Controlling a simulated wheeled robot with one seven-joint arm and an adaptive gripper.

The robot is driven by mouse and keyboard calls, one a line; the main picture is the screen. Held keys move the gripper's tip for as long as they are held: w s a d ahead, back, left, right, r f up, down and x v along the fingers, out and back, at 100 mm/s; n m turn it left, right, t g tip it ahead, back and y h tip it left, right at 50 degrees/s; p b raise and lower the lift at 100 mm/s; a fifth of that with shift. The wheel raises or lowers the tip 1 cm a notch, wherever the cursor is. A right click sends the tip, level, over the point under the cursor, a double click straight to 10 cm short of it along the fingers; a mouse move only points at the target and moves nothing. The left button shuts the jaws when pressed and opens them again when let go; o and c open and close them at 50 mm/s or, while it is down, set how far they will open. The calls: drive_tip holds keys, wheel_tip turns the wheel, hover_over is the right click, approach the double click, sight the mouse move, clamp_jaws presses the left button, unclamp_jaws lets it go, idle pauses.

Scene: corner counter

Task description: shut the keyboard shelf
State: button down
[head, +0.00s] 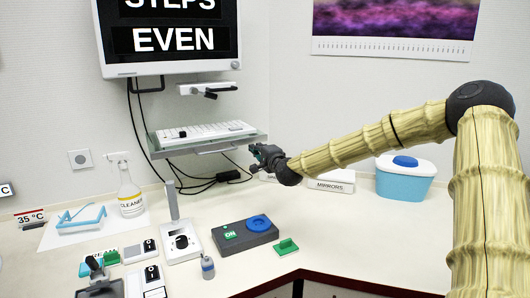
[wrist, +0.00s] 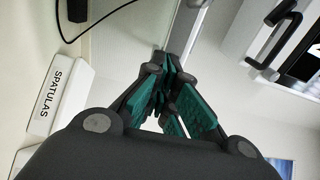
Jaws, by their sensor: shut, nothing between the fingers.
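The keyboard shelf (head: 215,147) is a thin grey tray under the wall monitor, with a white keyboard (head: 200,131) on it. It stands out from the wall. My gripper (head: 256,154) is at the right end of the shelf, by its front corner; I cannot tell whether they touch. In the wrist view my gripper (wrist: 170,68) has its teal-padded fingers together and empty. A pale grey bar, likely the shelf edge (wrist: 187,38), runs just behind the fingertips there.
The monitor (head: 168,38) hangs above the shelf, and black cables hang below it. A spray bottle (head: 130,192), a switch box (head: 244,233) and several small devices stand on the counter below. A blue-and-white tub (head: 404,181) and a MIRRORS box (head: 331,182) stand right.

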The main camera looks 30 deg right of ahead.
drive_tip(key=s+a+b, duration=0.1)
drive_tip(key=s, duration=0.9)
drive_tip(key=shift+s+a+b, duration=0.3)
drive_tip(key=shift+s+b, duration=0.05)
drive_tip(key=shift+s+a, duration=0.1)
